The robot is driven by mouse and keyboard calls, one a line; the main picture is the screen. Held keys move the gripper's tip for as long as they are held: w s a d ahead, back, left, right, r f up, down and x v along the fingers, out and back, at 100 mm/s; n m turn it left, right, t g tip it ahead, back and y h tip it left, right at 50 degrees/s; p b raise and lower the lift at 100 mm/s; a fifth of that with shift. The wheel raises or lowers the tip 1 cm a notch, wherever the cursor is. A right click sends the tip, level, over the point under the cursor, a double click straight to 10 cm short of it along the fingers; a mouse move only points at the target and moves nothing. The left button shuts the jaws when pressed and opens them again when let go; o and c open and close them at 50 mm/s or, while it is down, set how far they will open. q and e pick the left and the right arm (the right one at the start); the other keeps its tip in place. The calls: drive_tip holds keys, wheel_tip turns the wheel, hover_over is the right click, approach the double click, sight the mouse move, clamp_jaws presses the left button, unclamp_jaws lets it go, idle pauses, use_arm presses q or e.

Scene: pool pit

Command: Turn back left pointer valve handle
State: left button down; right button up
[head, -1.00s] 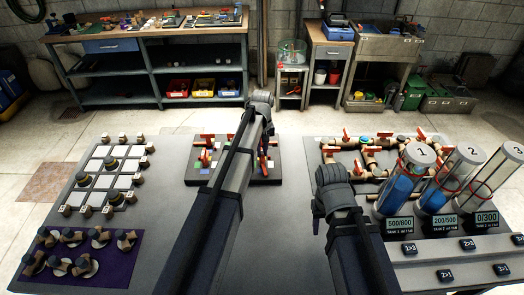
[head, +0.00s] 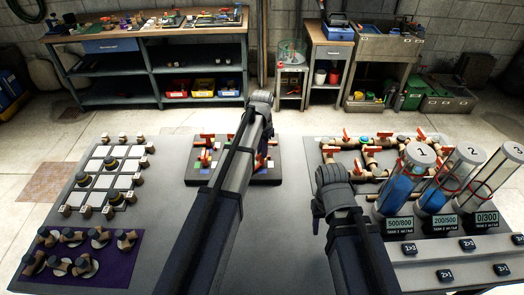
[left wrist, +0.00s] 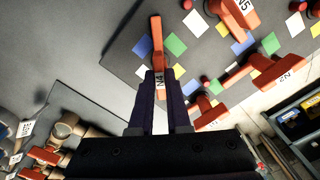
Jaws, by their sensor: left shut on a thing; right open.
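In the left wrist view my left gripper (left wrist: 160,82) is shut on an orange pointer valve handle (left wrist: 157,40). A white N4 tag shows between the fingers. The handle lies over a dark grey board with coloured squares around it. In the head view that board (head: 198,176) stands at the table's back middle, with several orange handles on it. My left forearm covers its centre, and my left gripper is hidden behind it. My right gripper is not visible; only my right arm shows, right of the middle.
Other orange handles tagged N5 (left wrist: 238,12) and N2 (left wrist: 278,74) are close by. A pipe board with orange valves (head: 345,160) and tanks (head: 408,180) stand at the right. A white grid (head: 98,178) and a purple mat (head: 120,262) lie at the left.

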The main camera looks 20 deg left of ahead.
use_arm(q)
drive_tip(key=m, duration=1.3)
drive_tip(key=shift+m, duration=0.4)
drive_tip(key=m, duration=1.3)
drive_tip(key=shift+m, duration=0.3)
drive_tip(key=c, duration=0.9)
unclamp_jaws()
